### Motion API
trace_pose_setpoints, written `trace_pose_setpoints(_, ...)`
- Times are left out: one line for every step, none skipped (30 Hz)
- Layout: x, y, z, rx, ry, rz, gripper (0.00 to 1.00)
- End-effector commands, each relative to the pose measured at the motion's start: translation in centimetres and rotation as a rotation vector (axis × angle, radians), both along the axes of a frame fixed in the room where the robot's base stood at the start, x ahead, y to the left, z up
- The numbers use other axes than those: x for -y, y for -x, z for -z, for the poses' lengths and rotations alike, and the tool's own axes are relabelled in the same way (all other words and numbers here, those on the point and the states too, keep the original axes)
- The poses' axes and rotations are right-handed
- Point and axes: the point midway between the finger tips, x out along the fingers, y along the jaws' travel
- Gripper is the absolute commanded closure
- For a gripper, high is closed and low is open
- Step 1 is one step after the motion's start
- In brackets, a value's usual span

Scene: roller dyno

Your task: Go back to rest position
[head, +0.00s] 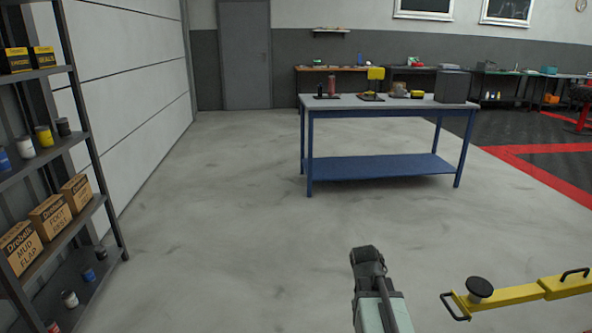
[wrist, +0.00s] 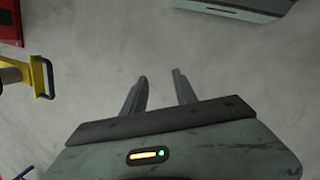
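My gripper (wrist: 160,84) shows in the wrist view with its two fingers spread apart and nothing between them. In the head view my arm (head: 374,285) reaches in from the bottom edge, right of centre. The fingers cannot be made out clearly there. No object is held.
A yellow lift arm (head: 520,294) with a round black pad lies close to the right of my arm. A blue-legged workbench (head: 385,168) stands ahead. A dark shelf rack (head: 85,130) with boxes and cans stands at left. The floor (head: 220,230) between is clear.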

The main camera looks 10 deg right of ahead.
Motion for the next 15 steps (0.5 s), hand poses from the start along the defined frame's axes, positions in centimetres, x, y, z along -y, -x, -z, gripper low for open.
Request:
trace_pose_setpoints(-3.0, -0.4, 0.2, 0.022, -0.018, -0.011, 0.66)
trace_pose_setpoints(-4.6, -0.7, 0.3, 0.036, -0.03, -0.008, 0.66)
trace_pose_setpoints(-6.7, -0.9, 0.4, 0.056, -0.048, 0.0, 0.66)
trace_pose_setpoints(-8.2, -1.0, 0.5, 0.07, -0.064, 0.011, 0.66)
trace_pose_setpoints(-9.7, -1.1, 0.6, 0.087, -0.08, 0.027, 0.66)
trace_pose_setpoints(-11.7, -1.1, 0.7, 0.109, -0.105, 0.064, 0.66)
trace_pose_setpoints(-13.0, -1.1, 0.8, 0.13, -0.13, 0.112, 0.66)
trace_pose_setpoints(-13.5, -1.2, 0.8, 0.15, -0.151, 0.178, 0.66)
trace_pose_setpoints(-14.1, -1.3, 0.9, 0.175, -0.177, 0.263, 0.66)
trace_pose_setpoints(-14.5, -1.6, 0.9, 0.189, -0.191, 0.326, 0.66)
trace_pose_setpoints(-14.6, -1.9, 0.9, 0.203, -0.194, 0.387, 0.66)
trace_pose_setpoints(-14.6, -2.0, -1.1, 0.206, -0.188, 0.409, 0.66)
trace_pose_setpoints(-14.6, -2.0, -2.4, 0.204, -0.187, 0.406, 0.66)
trace_pose_setpoints(-14.5, -2.0, -3.3, 0.204, -0.187, 0.404, 0.66)
trace_pose_setpoints(-14.5, -2.0, -4.5, 0.204, -0.186, 0.404, 0.66)
